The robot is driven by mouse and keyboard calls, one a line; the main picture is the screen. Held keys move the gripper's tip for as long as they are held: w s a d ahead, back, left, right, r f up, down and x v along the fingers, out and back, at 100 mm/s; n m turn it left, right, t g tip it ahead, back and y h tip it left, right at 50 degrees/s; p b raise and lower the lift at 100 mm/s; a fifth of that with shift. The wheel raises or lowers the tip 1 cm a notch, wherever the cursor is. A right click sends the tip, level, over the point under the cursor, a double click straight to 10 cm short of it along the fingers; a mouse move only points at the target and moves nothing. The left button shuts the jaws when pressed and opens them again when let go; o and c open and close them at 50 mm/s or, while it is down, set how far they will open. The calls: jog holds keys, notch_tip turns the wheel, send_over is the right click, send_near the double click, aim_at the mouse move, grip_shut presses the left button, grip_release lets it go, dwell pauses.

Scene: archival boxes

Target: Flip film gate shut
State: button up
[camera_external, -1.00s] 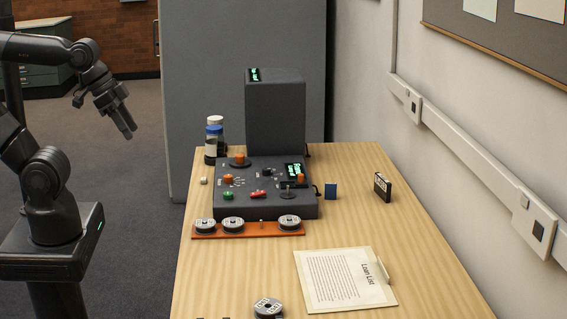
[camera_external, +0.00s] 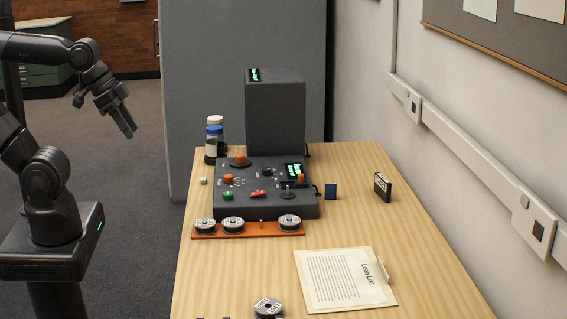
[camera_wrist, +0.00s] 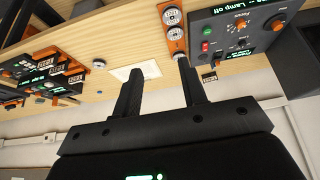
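The dark grey film machine (camera_external: 235,203) stands on the table, with a low control deck, orange knobs, a green and a red control and a lit green display (camera_external: 293,171). It also shows at the upper right of the wrist view (camera_wrist: 205,22), where a display reads "Lamp off". A small dark part with an orange knob (camera_external: 300,179) sits at the deck's right; I cannot tell whether this is the film gate, or whether the gate is open. My gripper (camera_external: 130,134) hangs in the air left of the table, away from the machine. In the wrist view its fingers (camera_wrist: 160,68) are apart and empty.
An orange strip with reels (camera_external: 262,234) lies before the machine. A tall grey box (camera_external: 275,115) stands behind the deck, bottles (camera_external: 212,148) at its left.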

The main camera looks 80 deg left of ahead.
jog(key=shift+w+r, duration=0.2)
jog(key=shift+w, duration=0.15)
jog(key=shift+c, duration=0.8)
jog(key=shift+n, duration=0.7)
jog(key=w+a+r, duration=0.1)
jog(key=w, duration=0.2)
jog(key=w+a+r, duration=0.1)
jog(key=w, duration=0.3)
jog(key=w+a+r, duration=0.1)
jog(key=w, duration=0.3)
jog(key=shift+w+r, duration=0.1)
jog(key=shift+r, duration=0.25)
grip_shut()
jog(key=w+a+f+n+g, duration=0.15)
jog(key=w+a, duration=0.25)
jog(key=w, duration=0.5)
jog(key=w+a+f+y, duration=0.1)
jog(key=w+a+f, duration=0.25)
jog(key=w, duration=0.45)
jog(key=w+a+f+n, duration=0.1)
jog(key=w+a, duration=0.3)
jog(key=w, duration=0.5)
jog(key=w+a+f+n, duration=0.1)
jog(key=w+a+f, duration=0.6)
jog(key=w+f, duration=0.2)
jog(key=shift+a+f+g+y, duration=0.2)
jog(key=shift+f+g+y, duration=0.2)
jog(key=shift+f, duration=0.45)
jog(key=shift+n, duration=0.25)
